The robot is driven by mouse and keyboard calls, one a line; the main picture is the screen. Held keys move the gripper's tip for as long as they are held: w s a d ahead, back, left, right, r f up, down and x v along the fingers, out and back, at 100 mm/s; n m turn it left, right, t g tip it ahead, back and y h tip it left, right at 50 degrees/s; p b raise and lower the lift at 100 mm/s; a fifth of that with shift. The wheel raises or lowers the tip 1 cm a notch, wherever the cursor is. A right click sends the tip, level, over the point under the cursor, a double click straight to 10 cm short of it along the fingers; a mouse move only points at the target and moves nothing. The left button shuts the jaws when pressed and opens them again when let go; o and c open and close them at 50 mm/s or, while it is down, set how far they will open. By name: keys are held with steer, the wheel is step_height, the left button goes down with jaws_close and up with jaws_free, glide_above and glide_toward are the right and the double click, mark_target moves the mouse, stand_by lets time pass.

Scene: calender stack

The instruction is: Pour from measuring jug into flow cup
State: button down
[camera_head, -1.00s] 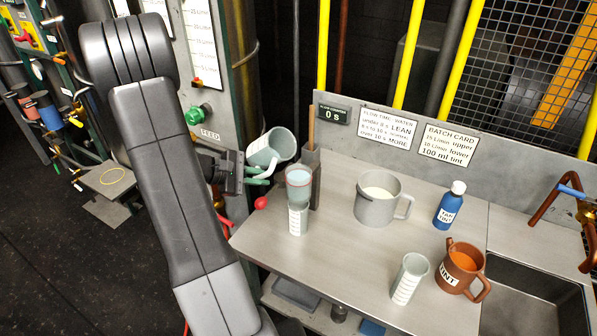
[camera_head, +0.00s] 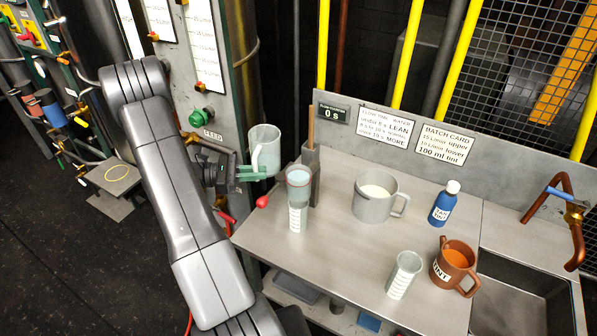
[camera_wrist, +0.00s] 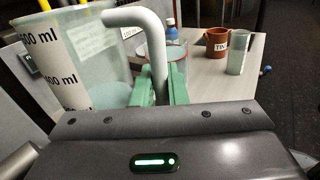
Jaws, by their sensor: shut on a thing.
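The measuring jug (camera_head: 264,146) is a pale, clear jug with ml marks, held nearly upright above the bench's left edge. My gripper (camera_head: 252,172) is shut on its handle. In the wrist view the green fingers (camera_wrist: 160,85) close around the white handle of the jug (camera_wrist: 85,60). A little pale liquid seems to lie low in it. The flow cup (camera_head: 298,177) stands just right of and below the jug, apart from it. It has a red rim, bluish liquid high inside, and a marked clear cylinder (camera_head: 297,217) beneath it. In the wrist view it is partly hidden behind the handle.
A grey jug (camera_head: 369,207) with white liquid, a blue bottle (camera_head: 444,205), a brown tint jug (camera_head: 455,268) and an empty-looking beaker (camera_head: 404,275) stand on the bench. A red ball knob (camera_head: 262,201) is below the jug. The timer display (camera_head: 333,113) reads 0 s.

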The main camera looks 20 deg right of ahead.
steer(key=shift+r, duration=0.15)
step_height(320, 180, up, 6)
steer(key=p, duration=0.3)
steer(key=shift+p, duration=0.4)
steer(key=shift+w+a+f, duration=0.1)
steer(key=shift+f, duration=0.1)
